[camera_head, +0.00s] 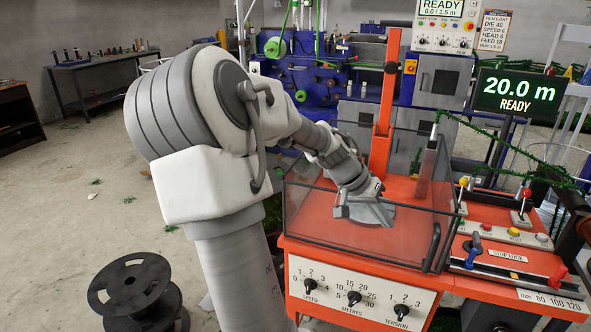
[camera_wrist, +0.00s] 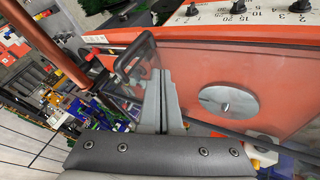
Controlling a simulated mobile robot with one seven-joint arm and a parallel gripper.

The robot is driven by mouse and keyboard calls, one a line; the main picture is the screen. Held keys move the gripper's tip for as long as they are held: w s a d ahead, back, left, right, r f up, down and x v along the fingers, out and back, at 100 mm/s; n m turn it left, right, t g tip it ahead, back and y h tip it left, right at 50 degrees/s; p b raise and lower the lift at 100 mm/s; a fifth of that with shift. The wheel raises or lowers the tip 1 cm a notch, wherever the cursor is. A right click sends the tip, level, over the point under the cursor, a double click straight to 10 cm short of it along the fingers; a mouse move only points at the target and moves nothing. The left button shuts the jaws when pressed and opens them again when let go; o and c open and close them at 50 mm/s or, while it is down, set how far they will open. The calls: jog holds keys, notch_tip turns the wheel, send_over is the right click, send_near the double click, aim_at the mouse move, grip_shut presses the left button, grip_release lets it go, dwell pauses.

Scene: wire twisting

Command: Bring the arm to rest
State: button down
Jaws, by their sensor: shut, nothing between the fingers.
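My arm reaches across the middle of the head view toward the orange machine (camera_head: 460,200). My gripper (camera_head: 375,212) is over the machine's orange top, close to a clear guard with dark edges (camera_head: 300,212); I cannot tell whether it is inside the guard. In the wrist view my gripper (camera_wrist: 160,78) has its two grey fingers together, with nothing held between them. A round grey disc (camera_wrist: 228,101) with a small centre stud lies on the orange surface to the right of the fingers. The guard's black handle (camera_wrist: 135,62) is just left of the fingers.
The front panel (camera_head: 355,290) has several knobs. An orange post (camera_head: 386,100) rises behind my gripper. Green wire (camera_head: 510,170) runs at the right near levers and a sign (camera_head: 517,93) reading 20.0 m READY. A black spool (camera_head: 135,290) stands on the floor at lower left.

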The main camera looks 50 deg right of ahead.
jog(key=w+a+r+n+t+y+p, duration=0.2)
jog(key=w+a+r+n+t, duration=0.15)
jog(key=w+a, duration=0.45)
jog(key=w+a+r+n+t+y+p, duration=0.1)
jog(key=w+a+r+n+t+p, duration=0.25)
jog(key=a, duration=0.95)
jog(key=s+a+r+n+t+y+p, duration=0.1)
jog(key=a+r+n, duration=0.4)
jog(key=a, duration=0.6)
jog(key=s+a+r+n+t+y+p, duration=0.1)
jog(key=a+r+n, duration=0.3)
jog(key=a, duration=0.8)
jog(key=shift+s+a+r+n+t+p, duration=0.15)
jog(key=shift+s+r+n+t+p, duration=0.25)
jog(key=shift+s+n+t, duration=0.35)
